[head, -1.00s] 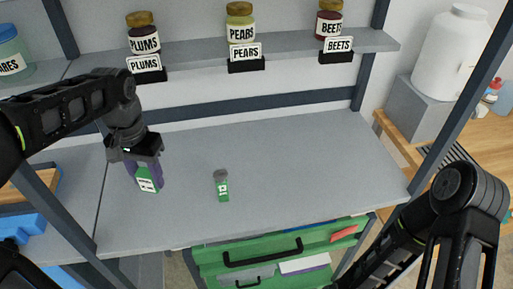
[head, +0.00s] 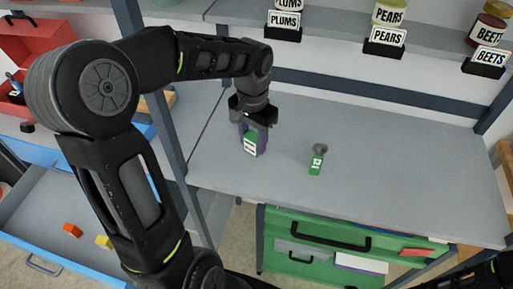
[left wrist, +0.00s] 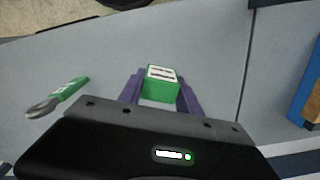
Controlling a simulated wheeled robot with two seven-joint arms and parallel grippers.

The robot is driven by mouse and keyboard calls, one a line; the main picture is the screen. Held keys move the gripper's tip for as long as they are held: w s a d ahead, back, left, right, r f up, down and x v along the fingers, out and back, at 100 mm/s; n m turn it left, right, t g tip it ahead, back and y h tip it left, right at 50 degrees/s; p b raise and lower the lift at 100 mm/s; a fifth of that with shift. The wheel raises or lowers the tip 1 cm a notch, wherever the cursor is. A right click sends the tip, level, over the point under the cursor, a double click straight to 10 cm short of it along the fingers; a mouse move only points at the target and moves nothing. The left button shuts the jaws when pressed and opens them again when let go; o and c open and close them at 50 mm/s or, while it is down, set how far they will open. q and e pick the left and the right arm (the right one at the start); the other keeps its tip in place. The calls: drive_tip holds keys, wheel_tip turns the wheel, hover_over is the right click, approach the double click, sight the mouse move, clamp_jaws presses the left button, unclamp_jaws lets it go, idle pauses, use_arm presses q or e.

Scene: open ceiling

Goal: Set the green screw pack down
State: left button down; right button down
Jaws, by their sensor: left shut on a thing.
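The green screw pack (head: 250,143) is a small green box with a white label. My left gripper (head: 252,137) is shut on it, with purple fingers on both sides, over the left part of the grey shelf board (head: 400,180). In the left wrist view the pack (left wrist: 160,85) sits between the fingers, its labelled face showing. I cannot tell whether its underside touches the board. My right gripper is out of view.
A green-handled tool (head: 317,163) with a grey end lies to the right of the pack. Jars with name plates stand on the upper shelf (head: 330,35). A dark post (head: 165,110) rises at the left. Bare board lies right of the tool.

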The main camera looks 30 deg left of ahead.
sight(253, 151)
use_arm(q)
drive_tip(key=shift+f, duration=0.3)
drive_tip(key=shift+f, duration=1.85)
drive_tip(key=shift+f, duration=0.1)
drive_tip(key=shift+f, duration=0.15)
drive_tip(key=c, duration=0.8)
unclamp_jaws()
drive_tip(key=shift+c, duration=0.2)
drive_tip(key=shift+r, duration=0.2)
wheel_tip(253, 151, up, 12)
drive_tip(key=shift+r, duration=0.1)
